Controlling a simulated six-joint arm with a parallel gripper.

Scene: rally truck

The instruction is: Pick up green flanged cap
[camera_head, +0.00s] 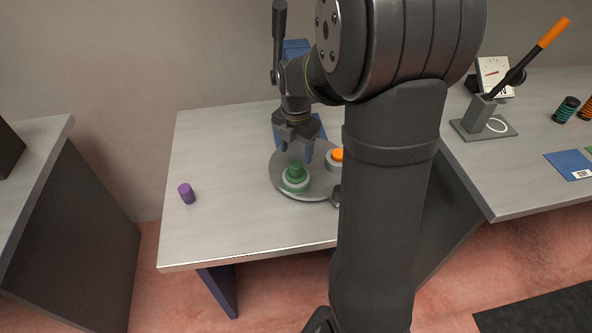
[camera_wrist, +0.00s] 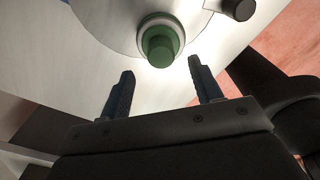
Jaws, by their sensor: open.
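The green flanged cap (camera_head: 295,173) sits upright in a pale ring on a round grey plate (camera_head: 283,154) on the table. In the wrist view the green cap (camera_wrist: 160,43) shows at top centre, beyond my fingertips and roughly between their lines. My gripper (camera_head: 296,148) is above and just behind the cap in the head view. Its two dark fingers (camera_wrist: 161,75) are apart with nothing between them.
An orange-topped button or cap (camera_head: 337,155) stands on the same plate, partly hidden by my arm. A purple cylinder (camera_head: 187,193) stands at the table's left. A lever with an orange grip (camera_head: 553,33) stands on the right table. The left part of the middle table (camera_head: 225,150) is mostly clear.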

